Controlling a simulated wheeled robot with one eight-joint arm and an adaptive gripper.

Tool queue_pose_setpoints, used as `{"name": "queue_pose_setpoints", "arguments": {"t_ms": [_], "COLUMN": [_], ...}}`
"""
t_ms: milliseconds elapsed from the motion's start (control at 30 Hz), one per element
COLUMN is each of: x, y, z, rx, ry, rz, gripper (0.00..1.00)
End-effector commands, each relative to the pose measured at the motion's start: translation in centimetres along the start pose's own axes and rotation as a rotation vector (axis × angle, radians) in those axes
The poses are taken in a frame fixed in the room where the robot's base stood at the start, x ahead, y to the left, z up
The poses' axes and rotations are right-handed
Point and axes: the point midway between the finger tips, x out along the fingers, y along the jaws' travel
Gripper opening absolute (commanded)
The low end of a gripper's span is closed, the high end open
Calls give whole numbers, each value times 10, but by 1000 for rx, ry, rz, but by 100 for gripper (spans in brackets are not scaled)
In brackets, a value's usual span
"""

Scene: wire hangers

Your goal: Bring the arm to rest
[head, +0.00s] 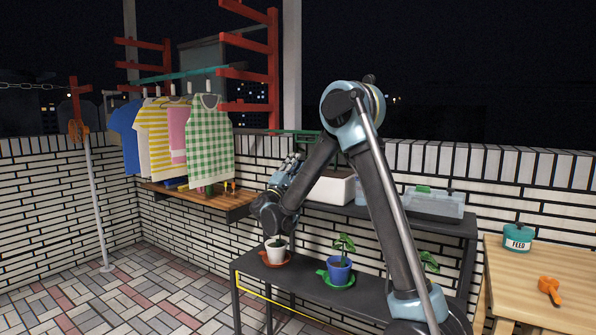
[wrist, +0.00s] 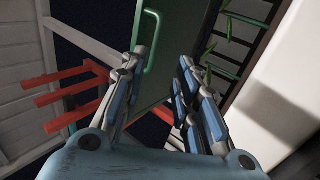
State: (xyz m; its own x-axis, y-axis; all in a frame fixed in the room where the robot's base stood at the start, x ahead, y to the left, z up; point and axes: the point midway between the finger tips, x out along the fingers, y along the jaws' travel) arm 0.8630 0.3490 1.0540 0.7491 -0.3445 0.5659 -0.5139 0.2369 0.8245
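My arm rises from the lower right in the head view, bends at a high elbow and comes down to the left. My gripper (head: 290,165) is over the left part of the dark shelf, pointing up and away, partly hidden by my wrist. In the wrist view my gripper (wrist: 162,68) has its two blue-and-grey fingers spread apart, with nothing held between them. A green panel with a handle (wrist: 152,45) shows beyond the fingers; I cannot tell how far off it is.
The dark shelf (head: 300,284) holds potted plants, a white planter (head: 333,190) and a clear box (head: 433,204). Shirts (head: 208,140) hang at the left near red brackets (head: 250,107). A wooden table (head: 575,262) at the right holds a feed tin (head: 517,240) and an orange clip (head: 549,289).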

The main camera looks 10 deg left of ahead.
Motion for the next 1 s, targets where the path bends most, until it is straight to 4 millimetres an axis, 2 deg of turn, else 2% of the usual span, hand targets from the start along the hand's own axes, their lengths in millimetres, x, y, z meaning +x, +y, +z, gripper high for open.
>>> {"name": "queue_pose_setpoints", "arguments": {"t_ms": [67,167,333,533,767,1000], "x": [5,17,44,56,45,7], "y": [-2,-8,-28,-51,-74,-92], "z": [8,30,96,179,272,358], "rx": [-1,-2,0,15,47,102], "ry": [-10,-40,-130,-244,-378,-516], "rz": [-14,-64,-212,-401,-613,-828], "gripper": [29,29,29,29,29,29]}}
